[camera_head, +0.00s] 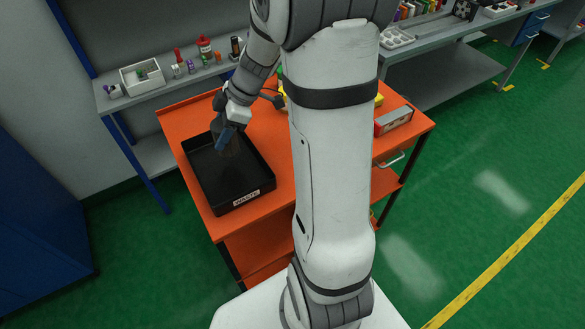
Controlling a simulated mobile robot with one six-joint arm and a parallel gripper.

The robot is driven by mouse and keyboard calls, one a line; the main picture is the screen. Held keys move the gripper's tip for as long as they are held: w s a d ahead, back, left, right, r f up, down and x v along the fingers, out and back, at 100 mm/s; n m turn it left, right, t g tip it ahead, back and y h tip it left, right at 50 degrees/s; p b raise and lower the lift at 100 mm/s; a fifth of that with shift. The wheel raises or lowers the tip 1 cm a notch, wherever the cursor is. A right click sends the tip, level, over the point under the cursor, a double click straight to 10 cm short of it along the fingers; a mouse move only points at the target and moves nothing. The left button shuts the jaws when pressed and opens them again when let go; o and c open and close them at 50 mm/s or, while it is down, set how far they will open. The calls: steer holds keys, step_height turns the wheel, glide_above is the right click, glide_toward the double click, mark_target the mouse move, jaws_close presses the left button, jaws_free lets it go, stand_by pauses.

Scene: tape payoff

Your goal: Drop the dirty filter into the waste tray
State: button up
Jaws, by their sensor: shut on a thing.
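The black waste tray (228,204) sits on the left part of the orange cart top, with a white WASTE label on its front wall. My gripper (226,138) is over the back part of the tray, pointing down. It is shut on a dark grey, roughly cylindrical thing, which appears to be the dirty filter (232,149). The filter shows dark against the tray, within its outline in this view. I cannot tell whether it touches the tray floor. The near floor of the tray looks empty.
My arm hides the middle of the orange cart (275,165). A grey and red box (393,121) lies on its right side. Behind is a grey bench (165,98) with a white bin (143,75) and several small bottles. Green floor is clear at right.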

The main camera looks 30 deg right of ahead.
steer(key=o, duration=1.1)
steer(key=b+v, duration=0.1)
steer(key=v, duration=0.6)
steer(key=shift+d+r, duration=0.15)
steer(key=shift+r, duration=0.2)
steer(key=shift+s, duration=0.1)
